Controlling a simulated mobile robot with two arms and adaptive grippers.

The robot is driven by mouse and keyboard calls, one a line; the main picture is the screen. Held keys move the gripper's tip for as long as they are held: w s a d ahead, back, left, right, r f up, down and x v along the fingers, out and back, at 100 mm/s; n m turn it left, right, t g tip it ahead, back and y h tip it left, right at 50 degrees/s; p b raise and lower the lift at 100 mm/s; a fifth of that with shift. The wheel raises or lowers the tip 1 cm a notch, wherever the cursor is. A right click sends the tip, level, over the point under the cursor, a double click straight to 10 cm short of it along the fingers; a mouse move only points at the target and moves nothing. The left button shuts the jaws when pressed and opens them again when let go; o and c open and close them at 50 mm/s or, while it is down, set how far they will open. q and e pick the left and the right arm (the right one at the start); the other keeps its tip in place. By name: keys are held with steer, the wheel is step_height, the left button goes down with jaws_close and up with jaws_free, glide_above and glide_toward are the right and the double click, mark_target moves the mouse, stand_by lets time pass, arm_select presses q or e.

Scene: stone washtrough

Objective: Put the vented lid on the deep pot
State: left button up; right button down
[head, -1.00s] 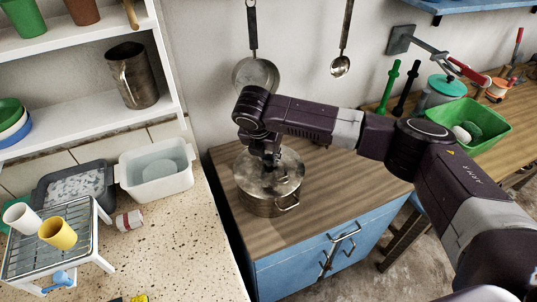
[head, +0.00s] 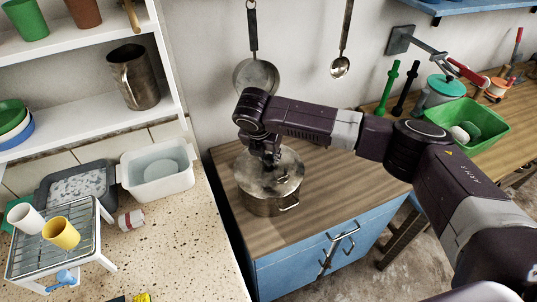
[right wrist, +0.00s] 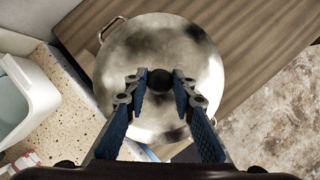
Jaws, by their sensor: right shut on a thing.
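The deep pot (head: 262,205) is a metal pot with side handles, standing on the wooden top of the blue cabinet. The vented lid (head: 291,168) is a round, shiny metal disc over the pot's mouth, and it also shows in the right wrist view (right wrist: 160,45). It looks level and in line with the rim; I cannot tell whether a thin gap is left. My right gripper (head: 270,162) points down over the lid's middle. In the right wrist view its blue-padded fingers (right wrist: 160,84) are shut on the lid's dark round knob. The pot's inside is hidden. My left gripper is not in view.
The wooden top (head: 325,195) is clear right of the pot. A ladle (head: 341,66) and a strainer (head: 257,76) hang on the wall behind. A green basin (head: 480,118) stands at the right. A speckled counter (head: 185,245) with a white tub (head: 156,183) and dish rack lies left.

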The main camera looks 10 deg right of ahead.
steer(key=shift+f+p, duration=0.15)
steer(key=shift+p, duration=0.25)
stand_by(0.5)
steer(key=c, duration=1.1)
jaws_free()
steer(key=shift+f, duration=0.1)
step_height(320, 180, up, 7)
steer(key=p, duration=0.8)
steer(key=shift+s, duration=0.1)
